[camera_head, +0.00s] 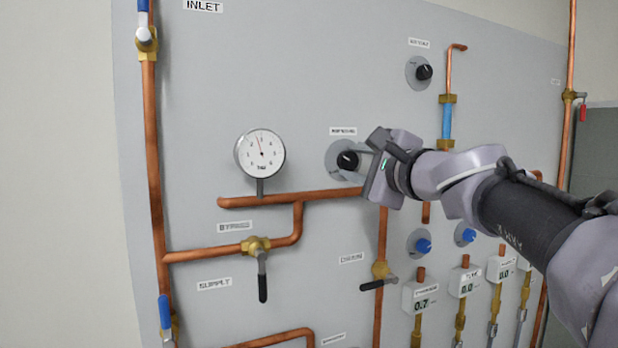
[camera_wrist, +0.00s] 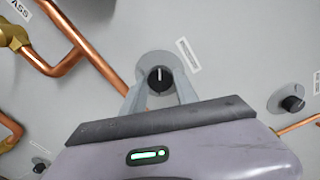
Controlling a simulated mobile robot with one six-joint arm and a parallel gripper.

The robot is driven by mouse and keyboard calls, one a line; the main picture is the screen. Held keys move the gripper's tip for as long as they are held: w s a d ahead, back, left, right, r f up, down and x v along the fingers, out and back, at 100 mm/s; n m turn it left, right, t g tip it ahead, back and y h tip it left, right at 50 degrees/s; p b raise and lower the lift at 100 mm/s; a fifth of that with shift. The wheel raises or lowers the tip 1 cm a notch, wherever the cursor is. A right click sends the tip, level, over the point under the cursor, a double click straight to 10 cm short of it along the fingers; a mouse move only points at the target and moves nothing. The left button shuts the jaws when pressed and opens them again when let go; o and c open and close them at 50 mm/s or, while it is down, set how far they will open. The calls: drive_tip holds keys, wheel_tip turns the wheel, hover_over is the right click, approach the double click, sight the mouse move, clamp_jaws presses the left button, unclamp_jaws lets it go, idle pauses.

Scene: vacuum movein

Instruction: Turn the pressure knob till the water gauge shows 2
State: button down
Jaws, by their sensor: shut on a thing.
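A black knob (camera_head: 348,160) with a white pointer line sits on a round grey plate on the panel, below a small label. It also shows in the wrist view (camera_wrist: 160,79), its line pointing nearly straight up there. My gripper (camera_head: 354,162) is shut on this knob, one finger on each side. In the wrist view the two fingers (camera_wrist: 161,92) flank it. The round white gauge (camera_head: 260,154) is left of the knob. Its thin red needle points up and slightly left, near the 2; the exact reading is too small to be sure.
Copper pipes (camera_head: 300,197) run below the gauge and knob. A bypass valve with a black lever (camera_head: 262,275) and a drain valve (camera_head: 379,270) stand lower. Another black knob (camera_head: 424,72) is at upper right. Blue knobs (camera_head: 423,246) and small digital meters (camera_head: 420,298) lie below my arm.

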drive_tip(key=shift+f+n+b, duration=0.1)
drive_tip(key=shift+n+b, duration=0.55)
drive_tip(key=shift+n, duration=0.15)
drive_tip(key=c, duration=0.9)
unclamp_jaws()
drive_tip(key=shift+c, duration=0.2)
drive_tip(key=shift+s, duration=0.1)
